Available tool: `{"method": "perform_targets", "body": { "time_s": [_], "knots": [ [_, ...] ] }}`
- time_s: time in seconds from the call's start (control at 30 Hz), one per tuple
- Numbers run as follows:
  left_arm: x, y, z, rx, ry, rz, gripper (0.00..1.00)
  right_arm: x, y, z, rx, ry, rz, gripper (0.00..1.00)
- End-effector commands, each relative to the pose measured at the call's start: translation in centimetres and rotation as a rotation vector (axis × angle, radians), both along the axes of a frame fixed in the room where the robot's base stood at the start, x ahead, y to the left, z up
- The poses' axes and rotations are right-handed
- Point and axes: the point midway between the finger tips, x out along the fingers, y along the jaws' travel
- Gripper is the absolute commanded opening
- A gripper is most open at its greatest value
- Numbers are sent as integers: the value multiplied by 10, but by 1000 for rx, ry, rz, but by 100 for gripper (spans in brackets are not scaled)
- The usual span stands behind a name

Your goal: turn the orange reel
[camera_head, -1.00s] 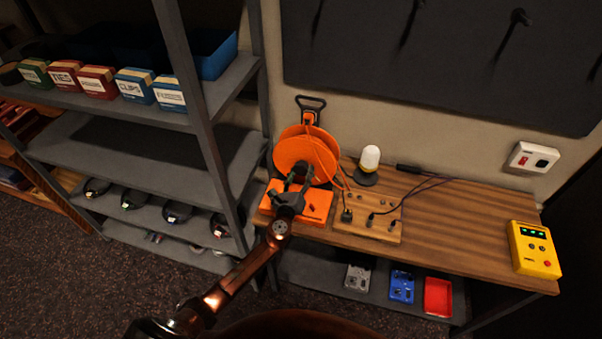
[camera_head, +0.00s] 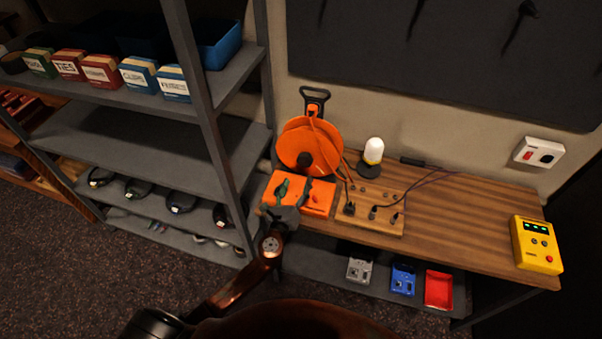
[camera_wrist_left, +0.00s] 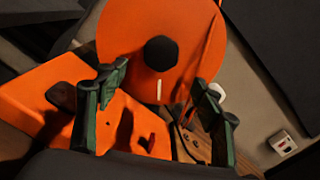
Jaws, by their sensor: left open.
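The orange reel (camera_head: 308,146) stands upright at the left end of the wooden desk, with an orange base (camera_head: 318,198) in front of it. In the left wrist view the reel (camera_wrist_left: 188,42) shows its round face, a dark hub (camera_wrist_left: 161,53) and a short white mark (camera_wrist_left: 159,90) below the hub. My left gripper (camera_head: 294,187) is over the orange base, in front of and below the hub. My right gripper is not in view.
A wooden board (camera_head: 378,215) with plugs and cables sits right of the reel. A white-domed lamp (camera_head: 372,151) stands behind it. A yellow box (camera_head: 536,245) is at the desk's right end. A grey shelf rack (camera_head: 95,137) stands on the left.

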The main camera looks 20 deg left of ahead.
Motion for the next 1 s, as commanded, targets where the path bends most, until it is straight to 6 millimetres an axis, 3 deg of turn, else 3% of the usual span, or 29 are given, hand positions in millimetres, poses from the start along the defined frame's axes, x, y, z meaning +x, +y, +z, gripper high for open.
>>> {"method": "perform_targets", "body": {
  "time_s": [0.2,0.63,0.87,1.0],
  "knots": [
    [-23,-2,0,1,0,-1,61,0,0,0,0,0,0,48],
    [-28,3,0,-31,1,16,61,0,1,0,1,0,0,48],
    [-60,62,-7,-423,24,218,61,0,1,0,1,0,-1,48],
    [-92,102,-31,-720,50,381,61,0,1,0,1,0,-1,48]
  ]
}}
